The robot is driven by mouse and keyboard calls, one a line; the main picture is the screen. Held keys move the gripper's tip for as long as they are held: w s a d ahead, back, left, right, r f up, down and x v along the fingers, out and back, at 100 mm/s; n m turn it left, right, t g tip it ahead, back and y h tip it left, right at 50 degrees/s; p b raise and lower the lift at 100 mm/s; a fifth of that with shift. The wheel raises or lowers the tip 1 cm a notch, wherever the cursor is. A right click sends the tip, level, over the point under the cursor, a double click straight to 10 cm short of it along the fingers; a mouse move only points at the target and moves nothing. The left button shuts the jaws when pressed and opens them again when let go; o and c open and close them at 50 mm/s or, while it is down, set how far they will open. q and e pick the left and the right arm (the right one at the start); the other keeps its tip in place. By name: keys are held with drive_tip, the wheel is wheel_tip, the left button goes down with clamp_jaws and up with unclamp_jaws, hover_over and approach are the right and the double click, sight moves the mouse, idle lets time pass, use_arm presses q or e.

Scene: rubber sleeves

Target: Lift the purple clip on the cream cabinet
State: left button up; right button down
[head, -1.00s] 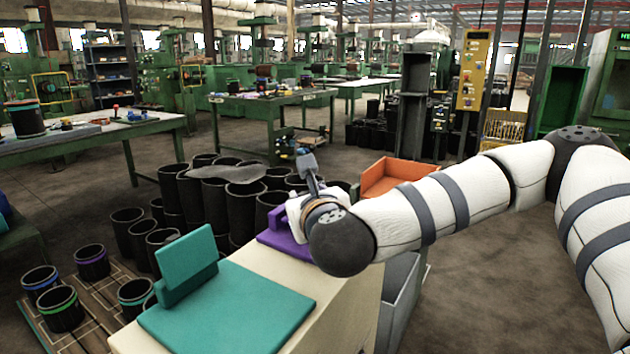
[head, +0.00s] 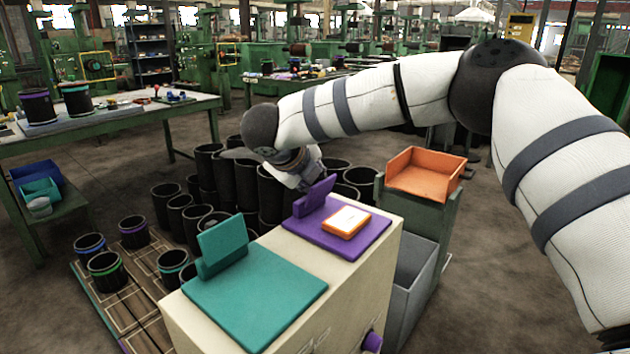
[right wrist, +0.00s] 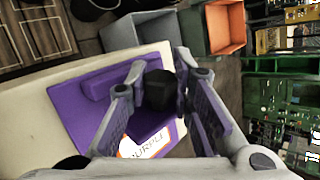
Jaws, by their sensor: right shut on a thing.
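The cream cabinet (head: 385,245) stands low centre in the head view. On its top lies a purple pad (head: 312,235) with an upright purple plate (head: 318,197). My right gripper (head: 305,176) is at the far side of that plate, its fingertips not clear there. In the right wrist view, its two fingers (right wrist: 160,75) are on either side of a small black block (right wrist: 160,90), above the pad (right wrist: 78,112). I cannot tell if this block is the purple clip; no other clip shows clearly. My left gripper is out of view.
An orange and white card (head: 346,222), lettered in purple, lies on the purple pad. A teal pad (head: 255,300) with an upright plate is beside it. An orange bin (head: 425,178) stands right of the cabinet. Several black sleeves (head: 210,165) stand behind and left.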

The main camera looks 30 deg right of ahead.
drive_tip(key=g+b, duration=0.1)
drive_tip(key=w+f+n+g, duration=0.1)
drive_tip(key=shift+w+a+f+g+h+b, duration=0.15)
drive_tip(key=shift+a+g+h+b, duration=0.15)
drive_tip(key=shift+h+b, duration=0.1)
drive_tip(key=shift+w+n+g+b, duration=0.25)
drive_tip(key=shift+n+g+b, duration=0.35)
drive_tip(key=shift+b, duration=0.15)
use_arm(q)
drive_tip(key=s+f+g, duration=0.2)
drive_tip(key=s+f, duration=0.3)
use_arm(e)
drive_tip(key=shift+h, duration=0.4)
drive_tip(key=shift+g, duration=0.3)
drive_tip(key=c, duration=1.4)
unclamp_jaws()
drive_tip(key=shift+o, duration=0.2)
drive_tip(key=v, duration=1.2)
